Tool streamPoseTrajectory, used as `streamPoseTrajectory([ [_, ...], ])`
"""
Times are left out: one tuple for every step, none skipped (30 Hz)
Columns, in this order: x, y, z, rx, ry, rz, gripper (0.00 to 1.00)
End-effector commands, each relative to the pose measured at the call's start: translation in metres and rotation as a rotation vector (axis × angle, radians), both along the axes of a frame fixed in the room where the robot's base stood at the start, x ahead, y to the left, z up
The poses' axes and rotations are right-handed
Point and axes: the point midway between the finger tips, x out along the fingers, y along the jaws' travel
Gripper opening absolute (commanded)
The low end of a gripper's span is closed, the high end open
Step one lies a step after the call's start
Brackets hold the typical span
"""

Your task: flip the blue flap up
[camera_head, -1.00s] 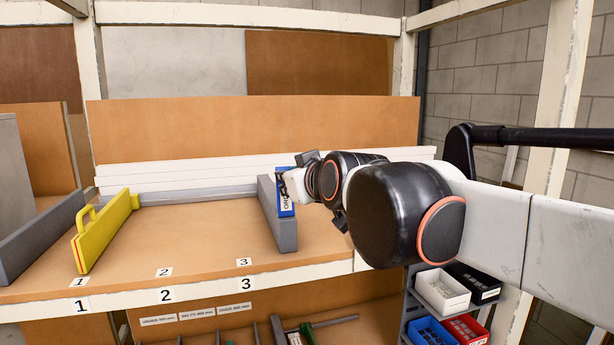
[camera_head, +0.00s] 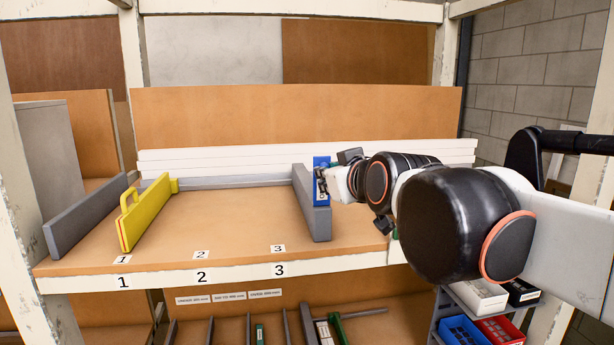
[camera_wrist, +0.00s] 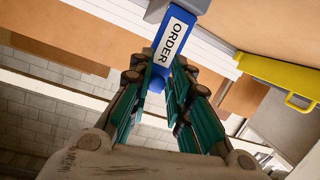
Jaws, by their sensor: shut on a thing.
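The blue flap (camera_head: 321,164) is a narrow blue piece with a white label, beside the grey divider (camera_head: 312,203) right of number 3. In the wrist view the flap (camera_wrist: 168,45) reads "ORDER" and runs from a grey part at the top down between my fingers. My gripper (camera_head: 325,182) comes from the right and is shut on the flap. In the wrist view my gripper (camera_wrist: 160,75) has its green-padded fingers on both sides of the flap's end. In the head view my fingertips partly hide the flap, and its hinge cannot be made out.
A yellow divider with a handle (camera_head: 145,212) and another grey divider (camera_head: 85,216) stand at the left of the wooden shelf (camera_head: 230,220). The shelf is clear between the yellow and grey dividers. Posts frame both sides. Small bins (camera_head: 480,297) stand below right.

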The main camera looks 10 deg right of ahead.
Motion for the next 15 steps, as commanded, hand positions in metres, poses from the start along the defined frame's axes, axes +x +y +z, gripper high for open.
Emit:
streamPoseTrajectory([
  [-0.0015, 0.0015, -0.0054, 0.0, 0.011, 0.004, 0.24],
  [-0.0013, 0.0015, -0.0051, 0.0, 0.01, 0.004, 0.31],
  [-0.0012, 0.0015, -0.0047, 0.0, 0.01, 0.004, 0.38],
  [-0.0011, 0.0014, -0.0043, 0.0, 0.009, 0.003, 0.38],
  [-0.001, 0.0012, -0.0041, 0.0, 0.009, 0.003, 0.38],
  [-0.0009, 0.0011, -0.0037, 0.0, 0.009, 0.003, 0.38],
  [-0.0008, 0.0011, -0.0035, 0.0, 0.008, 0.002, 0.38],
  [-0.0007, 0.001, -0.0032, 0.0, 0.008, 0.002, 0.38],
  [-0.0008, 0.0008, -0.003, 0.0, 0.008, 0.002, 0.38],
  [-0.0007, 0.0007, -0.0028, 0.0, 0.008, 0.002, 0.38],
  [-0.0007, 0.0007, -0.0027, 0.0, 0.007, 0.002, 0.38],
  [-0.0008, 0.0006, -0.0024, 0.0, 0.007, 0.002, 0.38],
  [-0.0011, 0.0005, -0.0022, 0.0, 0.007, 0.002, 0.38],
  [-0.0019, 0.0004, -0.0019, 0.0, 0.007, 0.002, 0.38],
  [-0.0035, 0.0002, -0.0012, 0.0, 0.007, 0.002, 0.38],
])
